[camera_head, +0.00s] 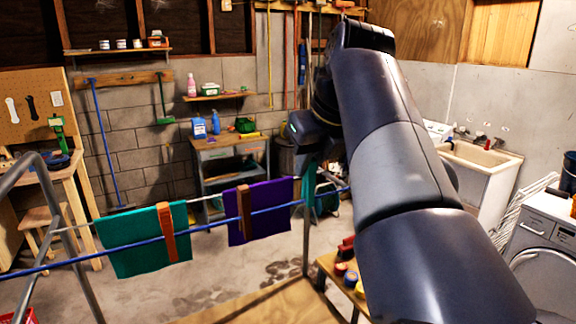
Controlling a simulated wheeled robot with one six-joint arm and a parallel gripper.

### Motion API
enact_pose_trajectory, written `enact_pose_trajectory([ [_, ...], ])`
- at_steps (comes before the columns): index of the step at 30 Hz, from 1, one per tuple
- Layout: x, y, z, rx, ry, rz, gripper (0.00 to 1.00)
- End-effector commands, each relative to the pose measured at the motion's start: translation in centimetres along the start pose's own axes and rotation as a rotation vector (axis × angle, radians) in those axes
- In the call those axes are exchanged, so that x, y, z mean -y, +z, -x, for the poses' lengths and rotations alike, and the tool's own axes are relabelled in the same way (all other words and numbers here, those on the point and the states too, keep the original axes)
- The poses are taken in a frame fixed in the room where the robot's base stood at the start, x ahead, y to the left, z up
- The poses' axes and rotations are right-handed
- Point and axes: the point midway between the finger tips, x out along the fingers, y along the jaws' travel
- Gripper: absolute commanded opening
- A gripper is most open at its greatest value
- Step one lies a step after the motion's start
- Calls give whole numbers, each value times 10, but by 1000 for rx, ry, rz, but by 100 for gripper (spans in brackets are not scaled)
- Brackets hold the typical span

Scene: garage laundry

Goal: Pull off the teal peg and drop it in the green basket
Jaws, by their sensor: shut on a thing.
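A teal cloth (140,245) hangs on the drying rack's line at the left, with an orange peg (166,232) on it. A purple cloth (265,212) hangs right of it, with a brown peg (244,213). My arm rises on the right and bends down toward that strip. No green basket can be identified clearly.
The rack's blue rail (205,222) crosses in front of the cloths. A low wooden stand (338,291) with several coloured round items is beside my arm. A grey workbench (228,154) stands behind. A sink (480,155) and washer (545,245) are at the right. Floor behind the rack looks clear.

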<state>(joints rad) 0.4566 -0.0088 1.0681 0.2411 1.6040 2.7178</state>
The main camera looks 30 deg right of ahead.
Motion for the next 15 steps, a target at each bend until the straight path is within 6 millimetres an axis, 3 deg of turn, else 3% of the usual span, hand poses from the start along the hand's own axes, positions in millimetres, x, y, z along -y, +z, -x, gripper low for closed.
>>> enact_pose_trajectory([
  [15,0,13,22,-1,0,-1,0],
])
